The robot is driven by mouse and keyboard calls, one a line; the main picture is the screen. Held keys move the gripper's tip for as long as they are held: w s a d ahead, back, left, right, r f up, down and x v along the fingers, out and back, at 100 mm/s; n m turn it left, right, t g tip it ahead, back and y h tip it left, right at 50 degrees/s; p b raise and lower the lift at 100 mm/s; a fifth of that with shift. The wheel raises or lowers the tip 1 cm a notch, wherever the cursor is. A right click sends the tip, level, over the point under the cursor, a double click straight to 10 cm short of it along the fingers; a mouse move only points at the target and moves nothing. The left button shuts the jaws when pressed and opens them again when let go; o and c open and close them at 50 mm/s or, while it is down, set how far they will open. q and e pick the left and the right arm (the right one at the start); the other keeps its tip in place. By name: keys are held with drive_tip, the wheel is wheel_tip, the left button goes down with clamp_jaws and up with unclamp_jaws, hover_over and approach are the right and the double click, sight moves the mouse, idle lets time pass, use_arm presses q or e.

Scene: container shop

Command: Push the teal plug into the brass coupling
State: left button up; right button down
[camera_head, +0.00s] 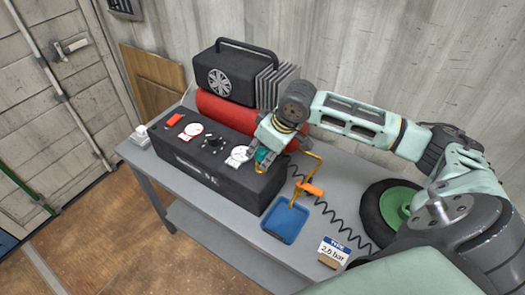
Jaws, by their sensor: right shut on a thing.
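My right gripper (262,153) is over the right end of the black compressor box (215,160), next to a white dial. It is shut on the small teal plug (265,155), which is partly hidden by the fingers. A small yellowish-brass piece, possibly the brass coupling (260,168), shows just under the plug at the box's edge. I cannot tell whether plug and brass piece touch or how deep the plug sits. My left gripper is not in view.
The grey table (325,205) carries a red tank (225,110), a black finned unit (235,75), a blue tray (285,222), an orange tool (309,188) with a coiled black hose, a "2.0 bar" sign (335,250) and a green-hubbed wheel (398,207).

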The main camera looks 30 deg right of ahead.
idle(0.9)
drive_tip(key=shift+p, duration=0.6)
drive_tip(key=shift+f, duration=0.6)
drive_tip(key=c, duration=1.4)
unclamp_jaws()
drive_tip(key=shift+s+d+r, duration=0.1)
drive_tip(key=shift+s+r, duration=0.05)
drive_tip(key=shift+r, duration=0.35)
drive_tip(key=v, duration=1.1)
drive_tip(key=shift+s+f, duration=0.1)
drive_tip(key=shift+s, duration=0.05)
